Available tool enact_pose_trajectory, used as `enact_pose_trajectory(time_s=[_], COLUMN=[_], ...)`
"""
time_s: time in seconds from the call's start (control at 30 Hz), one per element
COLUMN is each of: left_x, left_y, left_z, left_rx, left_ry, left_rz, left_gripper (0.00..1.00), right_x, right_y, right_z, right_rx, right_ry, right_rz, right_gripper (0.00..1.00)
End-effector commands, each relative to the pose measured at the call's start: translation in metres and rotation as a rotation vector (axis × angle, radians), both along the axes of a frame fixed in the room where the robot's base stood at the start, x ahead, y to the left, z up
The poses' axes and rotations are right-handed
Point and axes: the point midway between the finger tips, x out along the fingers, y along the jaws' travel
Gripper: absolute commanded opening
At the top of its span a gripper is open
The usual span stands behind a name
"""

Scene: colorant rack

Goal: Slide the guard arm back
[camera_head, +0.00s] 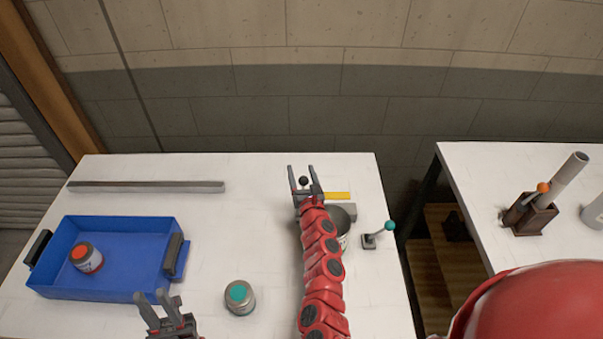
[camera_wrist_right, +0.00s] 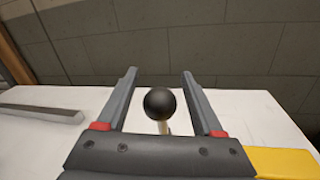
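A black ball knob (camera_head: 303,181) on a short stem stands near the back of the white table. In the right wrist view the knob (camera_wrist_right: 160,103) sits between the fingers of my right gripper (camera_head: 302,171), with gaps on both sides. That gripper is open and apart from the knob. A yellow bar (camera_head: 337,195) lies just right of the gripper, and I cannot tell whether it joins the knob as the guard arm. My left gripper (camera_head: 151,297) is open and empty at the front of the table.
A grey bar (camera_head: 146,187) lies at the back left. A blue tray (camera_head: 95,290) holds a red-lidded jar (camera_head: 86,258). A green-topped can (camera_head: 240,297) stands in front. A green-knobbed lever (camera_head: 378,235) is at the right, near a metal can partly hidden by my right arm.

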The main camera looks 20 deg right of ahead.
Motion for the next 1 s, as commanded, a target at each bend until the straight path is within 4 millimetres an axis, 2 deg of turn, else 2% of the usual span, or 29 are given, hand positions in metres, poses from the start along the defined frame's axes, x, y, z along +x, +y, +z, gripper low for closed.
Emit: enact_pose_trajectory(time_s=[0.23, 0.37, 0.6, 1.0], left_x=[0.000, 0.000, 0.000, 0.000], left_y=[0.000, 0.000, 0.000, 0.000], left_z=[0.001, 0.007, 0.017, 0.005], left_rx=[0.000, 0.000, 0.000, 0.000], left_ry=[0.000, 0.000, 0.000, 0.000], left_rz=[0.000, 0.000, 0.000, 0.000], left_gripper=[0.29, 0.29, 0.29, 0.29], right_x=[-0.003, -0.015, -0.060, -0.142], right_y=[0.000, 0.001, 0.005, 0.012], right_z=[0.000, 0.001, 0.000, -0.004], right_rx=[0.001, 0.003, 0.002, 0.002], right_ry=[0.000, 0.001, 0.004, 0.005], right_rz=[-0.001, -0.004, -0.002, -0.004], right_gripper=[0.69, 0.69, 0.69, 0.69])
